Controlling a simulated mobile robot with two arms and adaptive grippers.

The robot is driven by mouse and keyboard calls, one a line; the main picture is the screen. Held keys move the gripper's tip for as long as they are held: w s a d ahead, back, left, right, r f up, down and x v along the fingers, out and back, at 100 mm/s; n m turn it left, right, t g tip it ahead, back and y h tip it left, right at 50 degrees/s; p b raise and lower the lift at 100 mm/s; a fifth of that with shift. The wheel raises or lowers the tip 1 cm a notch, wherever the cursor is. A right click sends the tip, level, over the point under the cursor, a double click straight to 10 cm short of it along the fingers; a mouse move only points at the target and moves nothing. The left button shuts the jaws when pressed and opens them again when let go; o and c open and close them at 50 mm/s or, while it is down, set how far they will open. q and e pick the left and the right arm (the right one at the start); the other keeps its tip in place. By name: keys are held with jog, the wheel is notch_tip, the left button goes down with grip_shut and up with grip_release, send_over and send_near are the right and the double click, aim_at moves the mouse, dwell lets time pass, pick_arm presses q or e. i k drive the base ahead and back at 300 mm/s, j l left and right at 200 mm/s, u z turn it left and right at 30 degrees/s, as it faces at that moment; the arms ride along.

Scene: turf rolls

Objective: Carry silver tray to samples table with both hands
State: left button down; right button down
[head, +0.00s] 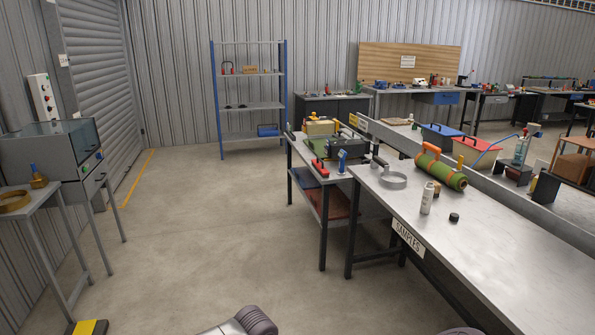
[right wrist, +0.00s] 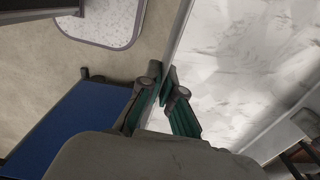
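The samples table (head: 460,235), a long metal-topped table with a "SAMPLES" sign on its edge, runs along the right of the head view. In the right wrist view a bright, mottled metal surface, apparently the silver tray (right wrist: 250,60), fills the right side. My right gripper (right wrist: 164,72) has its fingers close together across the tray's thin near edge and seems shut on it. I cannot make out the tray in the head view. Only grey rounded parts of my arms show at its bottom edge; my left gripper is out of view.
Floor at left is open.

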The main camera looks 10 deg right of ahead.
aim_at(512, 270)
jog(key=i, duration=1.3)
jog(key=i+z, duration=0.25)
jog(key=i, duration=0.2)
jog(key=i+j+z, duration=0.3)
jog(key=i+l+z, duration=0.1)
jog(key=z, duration=1.3)
